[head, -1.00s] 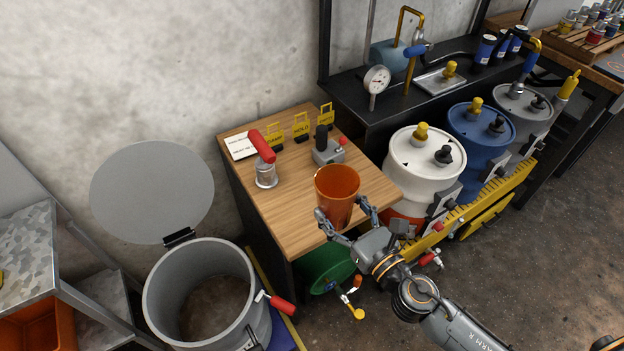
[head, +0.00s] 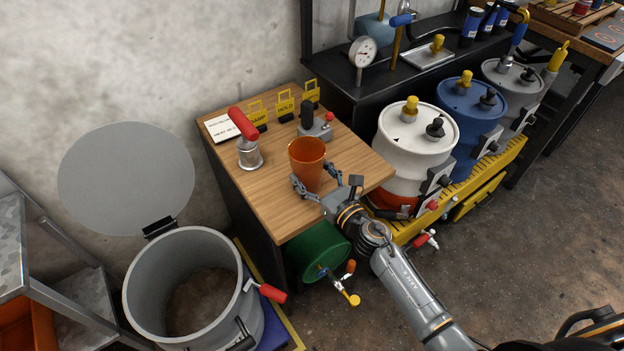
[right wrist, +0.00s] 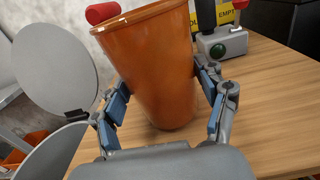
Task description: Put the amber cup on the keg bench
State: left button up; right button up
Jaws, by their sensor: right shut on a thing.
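The amber cup (head: 307,158) is an orange tapered tumbler, upright in the head view, over the front middle of the wooden-topped bench (head: 265,207). My right gripper (head: 314,183) comes from the front right and is shut around the cup's lower part. In the right wrist view the cup (right wrist: 155,60) stands between the two blue-padded fingers (right wrist: 160,92), its base close to the wood. I cannot tell whether the base touches the top. My left gripper is not in view.
On the bench stand a red-topped metal canister (head: 249,153), yellow signs (head: 285,107), a white card (head: 225,127) and a small control box (head: 318,128). A green keg (head: 318,250) lies below. An open grey drum (head: 190,285) and white drum (head: 415,140) flank it.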

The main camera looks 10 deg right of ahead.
aim_at(316, 179)
jog(key=shift+f, duration=0.2)
jog(key=shift+f, duration=0.2)
jog(key=o, duration=1.3)
jog(key=shift+o, duration=0.2)
jog(key=shift+r, duration=0.1)
jog(key=shift+r, duration=0.2)
jog(key=v, duration=0.7)
jog(key=shift+s+d+b, duration=0.1)
jog(key=shift+s+b, duration=0.15)
jog(key=shift+b, duration=0.05)
